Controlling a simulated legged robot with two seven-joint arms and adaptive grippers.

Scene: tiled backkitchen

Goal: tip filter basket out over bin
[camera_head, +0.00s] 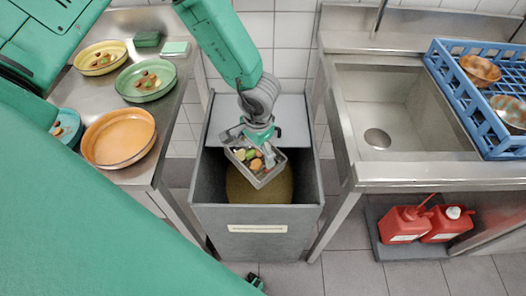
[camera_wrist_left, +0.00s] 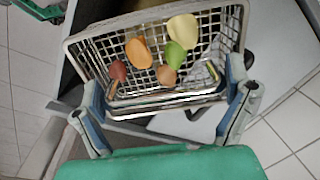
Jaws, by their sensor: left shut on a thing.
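The filter basket (camera_head: 257,163) is a small rectangular metal mesh basket holding several food scraps, green, orange, red-brown and pale. The bin's inside shows a brownish-yellow content. My right gripper is not seen.
A steel counter at left carries an orange bowl (camera_head: 119,138), a green plate (camera_head: 146,80) and a yellow plate (camera_head: 100,57) with scraps. At right stand a sink (camera_head: 400,105) and a blue rack (camera_head: 460,110) with bowls. Red canisters (camera_head: 403,224) sit below the sink.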

